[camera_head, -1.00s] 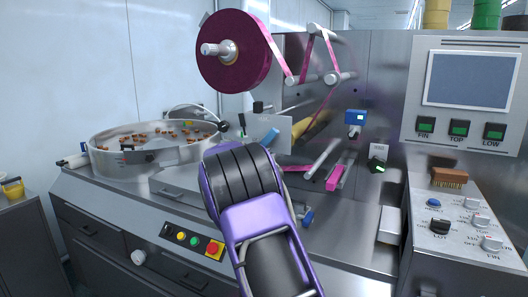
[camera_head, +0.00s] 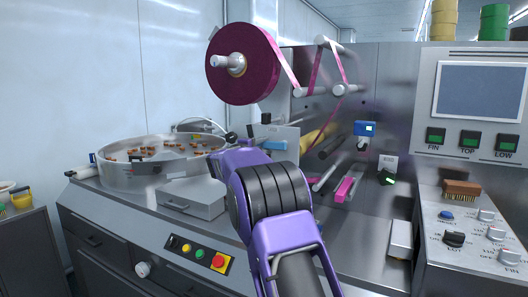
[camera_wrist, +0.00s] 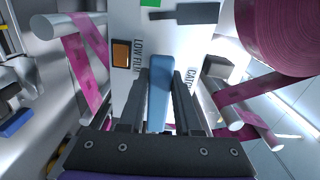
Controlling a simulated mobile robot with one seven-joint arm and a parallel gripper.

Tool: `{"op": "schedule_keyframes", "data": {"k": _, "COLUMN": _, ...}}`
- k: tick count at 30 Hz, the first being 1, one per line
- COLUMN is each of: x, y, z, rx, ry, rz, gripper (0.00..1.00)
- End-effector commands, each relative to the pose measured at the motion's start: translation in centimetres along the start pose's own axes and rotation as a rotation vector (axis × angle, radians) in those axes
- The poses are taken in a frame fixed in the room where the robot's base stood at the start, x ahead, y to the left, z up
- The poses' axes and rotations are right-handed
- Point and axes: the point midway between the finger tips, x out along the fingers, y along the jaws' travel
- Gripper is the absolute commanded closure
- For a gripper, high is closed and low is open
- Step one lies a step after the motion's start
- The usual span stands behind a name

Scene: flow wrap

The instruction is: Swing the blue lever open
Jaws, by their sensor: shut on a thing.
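The blue lever (camera_wrist: 160,92) stands between the two dark fingers of my gripper (camera_wrist: 160,105) in the wrist view. The fingers are shut on it from both sides. Behind it is a pale panel (camera_wrist: 133,25) with printed lettering and an orange square switch (camera_wrist: 122,53). In the head view my purple arm covers my fingertips. A bit of blue (camera_head: 277,145) shows just past my wrist, in front of the grey plate (camera_head: 285,133).
A large magenta film reel (camera_head: 243,63) and rollers stand above my arm. A round metal bowl (camera_head: 125,175) with small brown pieces is at the left. A control panel (camera_head: 462,240) with knobs and a brush (camera_head: 462,188) is at the right.

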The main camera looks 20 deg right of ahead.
Motion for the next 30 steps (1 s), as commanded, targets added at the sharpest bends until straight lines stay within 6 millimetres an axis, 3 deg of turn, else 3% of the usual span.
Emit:
{"op": "schedule_keyframes", "data": {"k": 23, "x": -0.05, "y": -0.46, "z": 0.05, "rx": 0.096, "ry": -0.001, "rz": 0.002, "gripper": 1.0}}
{"op": "schedule_keyframes", "data": {"k": 24, "x": -0.05, "y": -0.47, "z": 0.05, "rx": 0.096, "ry": -0.001, "rz": 0.002, "gripper": 0.61}}
{"op": "schedule_keyframes", "data": {"k": 28, "x": -0.04, "y": -0.48, "z": 0.03, "rx": 0.096, "ry": -0.001, "rz": 0.001, "gripper": 0.38}}
{"op": "schedule_keyframes", "data": {"k": 30, "x": -0.03, "y": -0.5, "z": 0.02, "rx": 0.095, "ry": -0.001, "rz": 0.001, "gripper": 0.38}}
